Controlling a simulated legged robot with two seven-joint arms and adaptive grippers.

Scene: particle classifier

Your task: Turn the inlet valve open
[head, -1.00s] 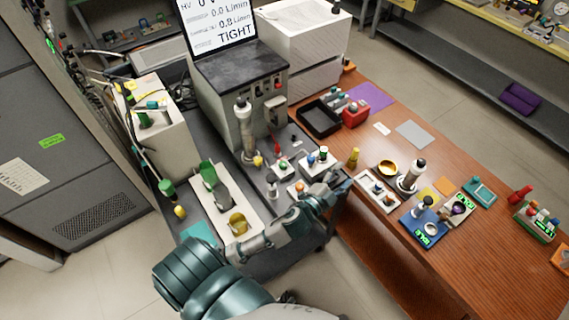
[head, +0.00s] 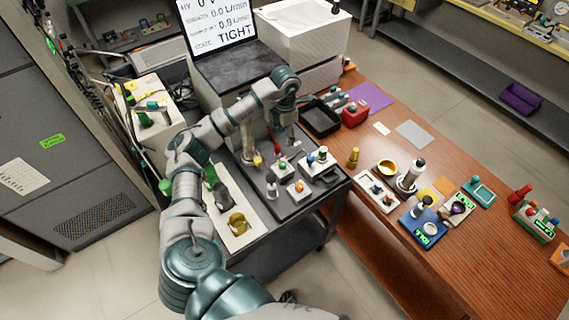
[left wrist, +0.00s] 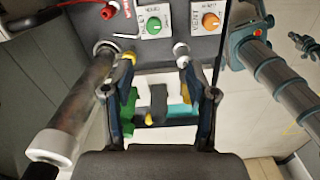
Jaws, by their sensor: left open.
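My left gripper (left wrist: 160,93) is open and empty in the left wrist view, its two fingers apart above the dark cart top. In the head view the left wrist (head: 288,82) is high in front of the grey instrument, and the fingertips are hard to make out. Control boxes with a green knob (left wrist: 153,25) and an orange knob (left wrist: 210,20) lie beyond the fingers; they also show in the head view as green (head: 282,163) and orange (head: 299,186). A red-handled part (head: 277,149) stands nearby. My right gripper is out of view.
An upright metal column (left wrist: 80,105) stands close left of the fingers. The monitor (head: 220,22) reads TIGHT. The wooden bench (head: 440,250) at right holds several instruments.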

